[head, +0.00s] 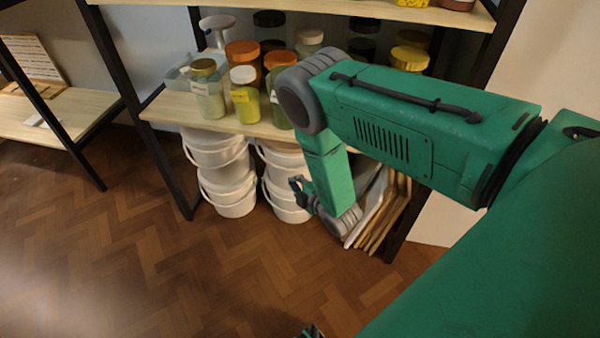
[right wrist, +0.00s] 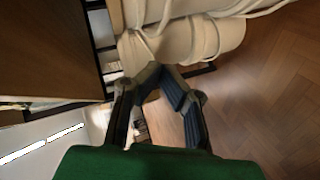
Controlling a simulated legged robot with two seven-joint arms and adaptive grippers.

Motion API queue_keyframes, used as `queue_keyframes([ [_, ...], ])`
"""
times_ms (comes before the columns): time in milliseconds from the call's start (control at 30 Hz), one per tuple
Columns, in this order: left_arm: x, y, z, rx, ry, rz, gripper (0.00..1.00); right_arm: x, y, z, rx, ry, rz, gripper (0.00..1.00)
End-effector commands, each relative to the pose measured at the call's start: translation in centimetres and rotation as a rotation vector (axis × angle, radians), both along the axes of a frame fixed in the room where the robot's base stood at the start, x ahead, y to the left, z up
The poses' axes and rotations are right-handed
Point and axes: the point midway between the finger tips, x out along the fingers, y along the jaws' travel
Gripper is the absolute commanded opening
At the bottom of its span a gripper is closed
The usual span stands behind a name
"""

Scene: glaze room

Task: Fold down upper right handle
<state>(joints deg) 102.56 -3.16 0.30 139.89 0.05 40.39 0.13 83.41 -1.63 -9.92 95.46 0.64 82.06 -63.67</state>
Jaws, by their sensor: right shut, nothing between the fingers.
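Two stacks of white lidded buckets stand under the lower shelf. The upper right bucket (head: 280,155) is partly hidden behind my right forearm. Its pale handle (head: 268,163) hangs across its front, and its right end is hidden. My right gripper (head: 297,184) is in front of the right stack, near where the upper and lower buckets meet. It is shut and empty. In the right wrist view its fingertips (right wrist: 163,70) come together just beside the white buckets (right wrist: 195,40); I cannot tell whether they touch. A small dark piece at the head view's bottom edge may be my left gripper (head: 312,332).
The wooden shelf (head: 180,106) above holds several jars. The left stack includes an upper bucket (head: 215,150) and a lower one. Boards (head: 385,215) lean right of the right stack, near a black shelf post. The herringbone floor (head: 180,270) in front is clear.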

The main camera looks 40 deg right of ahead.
Motion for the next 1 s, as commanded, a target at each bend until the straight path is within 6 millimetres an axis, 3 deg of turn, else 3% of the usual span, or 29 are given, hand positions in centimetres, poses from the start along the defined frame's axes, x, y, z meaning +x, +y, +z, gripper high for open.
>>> queue_keyframes([
  [200,0.0,0.0,-2.5,0.001,0.0,0.001,0.69,4.4,0.0,-1.9,0.002,-0.003,0.0,0.0],
  [400,0.0,0.1,-3.9,0.001,0.0,0.001,0.69,5.8,-2.3,-3.1,0.001,-0.001,-0.002,0.0],
  [867,0.0,0.1,-4.1,0.001,-0.001,0.001,0.69,6.3,-2.8,-3.2,0.001,0.002,0.0,0.0],
  [1000,0.0,0.1,-3.8,0.001,0.0,0.001,0.69,5.5,-2.8,-3.5,0.002,0.004,0.0,0.0],
])
